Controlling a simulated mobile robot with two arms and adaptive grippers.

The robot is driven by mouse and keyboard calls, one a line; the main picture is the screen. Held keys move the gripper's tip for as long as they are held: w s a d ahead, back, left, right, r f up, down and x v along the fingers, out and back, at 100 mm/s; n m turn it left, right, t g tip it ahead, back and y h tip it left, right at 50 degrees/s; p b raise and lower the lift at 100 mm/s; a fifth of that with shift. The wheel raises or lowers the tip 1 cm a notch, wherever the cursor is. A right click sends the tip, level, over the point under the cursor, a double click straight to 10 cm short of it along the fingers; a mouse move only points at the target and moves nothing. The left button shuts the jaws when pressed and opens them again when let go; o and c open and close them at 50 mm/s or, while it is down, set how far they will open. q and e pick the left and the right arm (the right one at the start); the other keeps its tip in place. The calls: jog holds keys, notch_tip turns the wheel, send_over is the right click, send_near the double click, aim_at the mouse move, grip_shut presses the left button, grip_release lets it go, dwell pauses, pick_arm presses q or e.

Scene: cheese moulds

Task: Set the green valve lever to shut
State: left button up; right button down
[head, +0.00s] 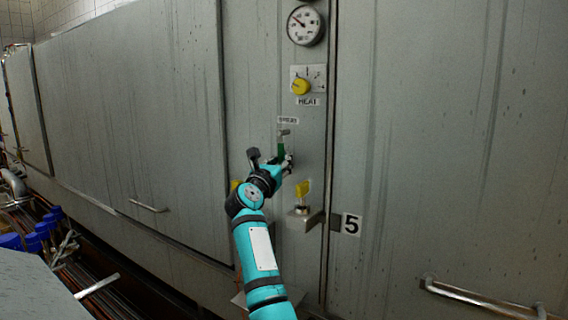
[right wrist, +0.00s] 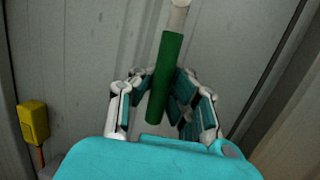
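The green valve lever (head: 281,149) is on the grey panel, below a small label. Its grip hangs roughly straight down from a pale metal pivot. My right gripper (head: 283,163) is at the lower part of the lever. In the right wrist view the green grip (right wrist: 166,75) runs down between the fingers of the right gripper (right wrist: 160,100). The fingers stand apart, with a gap on the left side of the lever; the lever looks close to the right-hand finger, but I cannot tell if they touch. My left gripper is not in view.
A yellow fitting (head: 302,188) sits just below right of the gripper. A door handle (head: 482,299) is at lower right. Blue-topped items (head: 36,236) stand at lower left.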

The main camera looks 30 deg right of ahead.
jog(key=shift+w+a+f, duration=0.2)
jog(key=shift+a+f, duration=0.1)
jog(key=shift+f, duration=0.2)
jog(key=c, duration=1.4)
grip_release()
jog(key=shift+a+r, duration=0.25)
jog(key=shift+a, duration=0.1)
jog(key=shift+o, duration=0.8)
jog(key=shift+s+d+r, duration=0.15)
jog(key=shift+d, duration=0.1)
jog(key=v, duration=1.2)
